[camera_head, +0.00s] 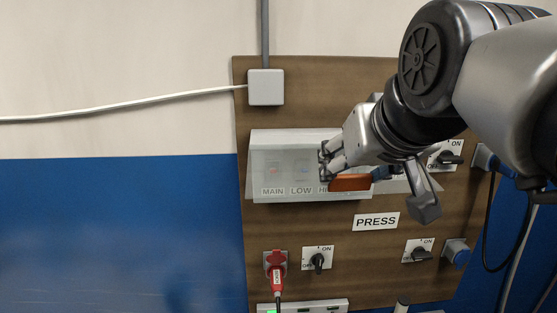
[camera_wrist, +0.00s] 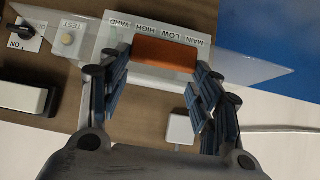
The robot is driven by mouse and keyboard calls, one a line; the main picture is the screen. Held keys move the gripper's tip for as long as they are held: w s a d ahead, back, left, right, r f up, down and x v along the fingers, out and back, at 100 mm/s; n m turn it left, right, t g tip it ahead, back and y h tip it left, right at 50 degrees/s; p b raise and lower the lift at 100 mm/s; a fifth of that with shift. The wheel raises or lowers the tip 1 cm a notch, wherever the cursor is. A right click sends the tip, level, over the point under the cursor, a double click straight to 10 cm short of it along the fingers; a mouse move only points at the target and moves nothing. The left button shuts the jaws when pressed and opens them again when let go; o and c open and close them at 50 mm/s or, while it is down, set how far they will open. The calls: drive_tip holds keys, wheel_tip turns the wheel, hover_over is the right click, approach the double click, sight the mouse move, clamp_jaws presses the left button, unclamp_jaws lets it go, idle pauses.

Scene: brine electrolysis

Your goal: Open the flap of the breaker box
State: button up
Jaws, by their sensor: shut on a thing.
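The breaker box (camera_head: 272,192) is on the brown board, with the labels MAIN and LOW readable in the head view. Its flap (camera_head: 285,140) is a clear, see-through panel over the box front; I cannot tell how far it stands from the box. An orange handle (camera_head: 350,183) is at the flap's lower part, and it also shows in the wrist view (camera_wrist: 165,53). My gripper (camera_head: 327,164) is at the handle, with its fingers (camera_wrist: 165,66) on either side of it, shut on it. My gripper and arm hide the right part of the box in the head view.
A PRESS sign (camera_head: 376,221), black rotary switches (camera_head: 318,260) and a red plug (camera_head: 277,273) are below the box. A grey junction box (camera_head: 266,87) with a white cable is above. Blue plugs with cables are at the right.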

drive_tip(key=shift+w+r+g+p, duration=0.3)
drive_tip(key=shift+r+p, duration=0.1)
drive_tip(key=shift+r, duration=0.2)
drive_tip(key=shift+s+f, duration=0.1)
drive_tip(key=o, duration=1.4)
drive_tip(key=shift+w+f, duration=0.15)
drive_tip(key=shift+w, duration=0.45)
drive_tip(key=shift+o, duration=0.6)
drive_tip(key=shift+s, duration=0.45)
drive_tip(key=shift+w, duration=0.1)
